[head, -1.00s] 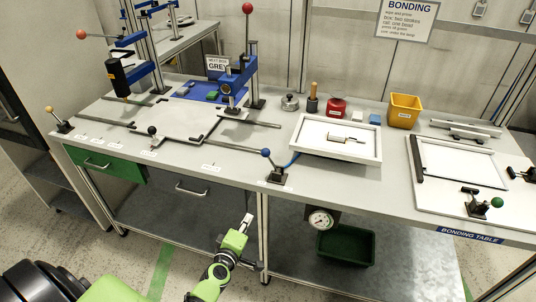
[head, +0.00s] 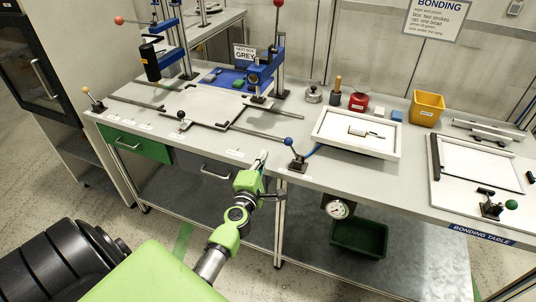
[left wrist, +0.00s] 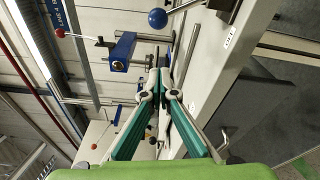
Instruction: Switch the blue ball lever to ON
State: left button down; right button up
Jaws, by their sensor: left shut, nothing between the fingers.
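The blue ball lever (head: 288,142) stands at the front edge of the bonding table, on a dark base (head: 298,165), its rod leaning up and to the left. Its blue ball also shows near the top of the left wrist view (left wrist: 157,18). My left gripper (head: 262,158) is shut and empty at the table's front edge, just left of the lever and apart from it. In the left wrist view the closed fingers (left wrist: 160,72) point toward the table. My right gripper is not in view. The ON marking is too small to read.
A white tray (head: 318,141) stands right of the lever. A black ball lever (head: 181,115) and a metal rod lie to the left. A blue press (head: 262,72) stands behind. A green drawer (head: 135,146) and an open lower shelf are under the tabletop.

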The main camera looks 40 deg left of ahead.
aim_at(292, 149)
pick_arm(q)
jog(key=b+x, duration=0.1)
jog(key=x, duration=0.6)
jog(key=shift+w+a+f, duration=0.15)
jog(key=shift+w, duration=0.15)
jog(key=d, duration=0.2)
jog(key=shift+w+d+r, duration=0.35)
jog(key=shift+w, duration=0.05)
jog(key=shift+d+r, duration=0.1)
jog(key=shift+d, duration=0.45)
jog(key=shift+r, duration=0.1)
jog(key=shift+d+r+m, duration=0.15)
jog(key=shift+m, duration=0.25)
